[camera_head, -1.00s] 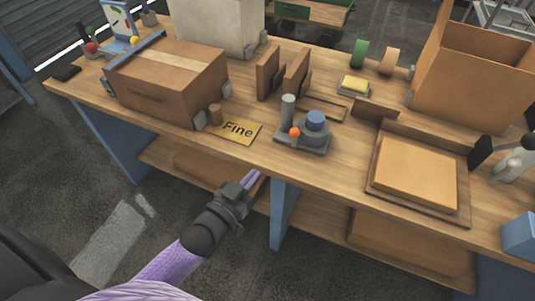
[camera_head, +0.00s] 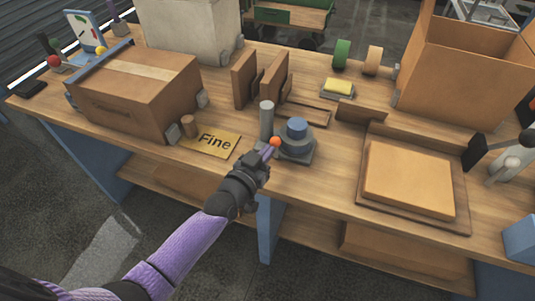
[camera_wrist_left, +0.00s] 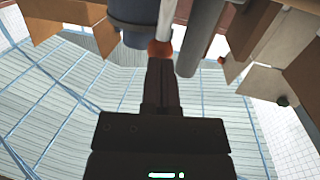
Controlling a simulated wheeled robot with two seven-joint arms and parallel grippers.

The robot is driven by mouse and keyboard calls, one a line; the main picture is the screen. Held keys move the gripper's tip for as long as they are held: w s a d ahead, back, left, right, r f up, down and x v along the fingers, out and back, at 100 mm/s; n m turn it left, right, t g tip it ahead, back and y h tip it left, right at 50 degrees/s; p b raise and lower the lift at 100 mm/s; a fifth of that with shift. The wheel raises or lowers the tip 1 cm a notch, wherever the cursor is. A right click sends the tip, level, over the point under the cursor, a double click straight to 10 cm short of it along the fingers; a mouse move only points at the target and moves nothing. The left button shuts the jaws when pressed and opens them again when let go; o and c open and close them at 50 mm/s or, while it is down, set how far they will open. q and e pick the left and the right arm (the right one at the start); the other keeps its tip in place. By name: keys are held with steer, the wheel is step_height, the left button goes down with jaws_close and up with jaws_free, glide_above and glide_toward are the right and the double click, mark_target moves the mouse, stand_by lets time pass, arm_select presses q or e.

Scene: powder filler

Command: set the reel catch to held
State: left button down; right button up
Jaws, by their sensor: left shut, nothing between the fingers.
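The reel device stands near the front edge of the bench, with a blue cylinder (camera_head: 297,128), a grey upright post (camera_head: 267,117) and an orange ball knob (camera_head: 275,142) on a grey base (camera_head: 297,154). My left gripper (camera_head: 268,154) is shut and empty, its fingertips at the orange knob. In the left wrist view the shut fingers (camera_wrist_left: 161,75) point at the orange knob (camera_wrist_left: 160,47), which sits on a pale rod (camera_wrist_left: 166,20). Whether they touch it I cannot tell. The fingers partly hide the base. My right gripper is not in view.
A cardboard box (camera_head: 138,92) stands farther left. A wooden tray (camera_head: 375,215) with a tan slab is at the right. Wooden dividers (camera_head: 243,80) stand behind.

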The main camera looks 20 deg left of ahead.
arm_select(q)
steer(key=shift+w, duration=0.2)
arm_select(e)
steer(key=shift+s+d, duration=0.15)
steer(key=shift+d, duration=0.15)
arm_select(q)
steer(key=shift+r, duration=0.15)
steer(key=g+p, duration=0.1)
steer(key=p, duration=0.2)
steer(key=w+g+p, duration=0.1)
steer(key=p, duration=0.2)
steer(key=shift+w+d+r+g, duration=0.15)
steer(key=shift+w+r+g, duration=0.15)
steer(key=shift+r+g, duration=0.1)
steer(key=shift+f, duration=0.35)
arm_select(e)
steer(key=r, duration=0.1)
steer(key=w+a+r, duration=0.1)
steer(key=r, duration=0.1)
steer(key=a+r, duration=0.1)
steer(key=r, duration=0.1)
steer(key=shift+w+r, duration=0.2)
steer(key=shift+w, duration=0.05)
arm_select(q)
steer(key=shift+s, duration=0.1)
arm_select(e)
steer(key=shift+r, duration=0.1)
